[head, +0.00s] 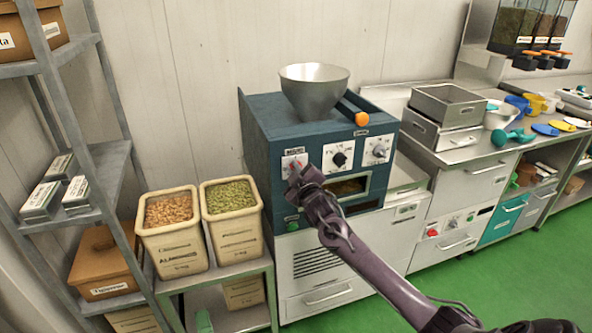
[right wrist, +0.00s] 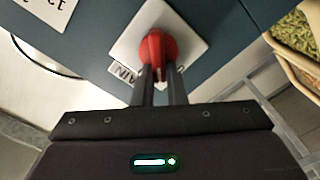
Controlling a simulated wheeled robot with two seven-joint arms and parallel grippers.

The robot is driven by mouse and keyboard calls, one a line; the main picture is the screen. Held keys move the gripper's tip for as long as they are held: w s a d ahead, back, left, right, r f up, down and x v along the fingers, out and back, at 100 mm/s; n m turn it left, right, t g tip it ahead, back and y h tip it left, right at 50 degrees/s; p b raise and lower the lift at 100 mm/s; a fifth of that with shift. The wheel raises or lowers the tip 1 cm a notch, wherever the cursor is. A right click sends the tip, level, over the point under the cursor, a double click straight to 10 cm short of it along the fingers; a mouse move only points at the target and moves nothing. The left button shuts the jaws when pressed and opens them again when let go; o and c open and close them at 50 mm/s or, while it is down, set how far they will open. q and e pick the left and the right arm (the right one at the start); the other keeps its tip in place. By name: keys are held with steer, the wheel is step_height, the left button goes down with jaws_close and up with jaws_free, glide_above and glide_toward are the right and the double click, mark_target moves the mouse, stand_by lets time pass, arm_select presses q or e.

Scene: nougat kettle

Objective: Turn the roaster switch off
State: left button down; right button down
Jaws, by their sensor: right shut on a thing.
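The roaster (head: 258,135) is a dark teal machine with a steel funnel on top. Its front panel has a white plate with a red switch (right wrist: 158,48) at the left, which my right gripper mostly hides in the head view. My right gripper (head: 299,172) is at this switch. In the right wrist view its two fingers (right wrist: 160,78) are closed on the red knob, in front of the white plate (right wrist: 185,30). Part of a label reading "AIN" shows beside the plate. My left gripper is not in view.
A black knob (head: 340,159) and a grey knob (head: 379,151) sit to the right on the same panel. An orange-tipped lever (head: 361,118) sticks out above. Bins of almonds (head: 169,208) and pistachios (head: 231,195) stand close on the left. Green floor is free in front.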

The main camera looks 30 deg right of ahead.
steer(key=shift+a+f+n+b, duration=0.15)
steer(key=shift+f+n, duration=0.1)
steer(key=shift+n, duration=1.2)
steer(key=shift+f+n+b, duration=0.2)
steer(key=shift+f+n, duration=0.05)
steer(key=shift+n, duration=1.15)
steer(key=shift+a+f+n+b, duration=0.15)
steer(key=shift+f+n, duration=0.1)
steer(key=shift+n, duration=1.2)
steer(key=c, duration=1.5)
jaws_free()
steer(key=shift+o, duration=0.2)
steer(key=v, duration=0.7)
steer(key=shift+s+b, duration=0.35)
steer(key=shift+b, duration=0.1)
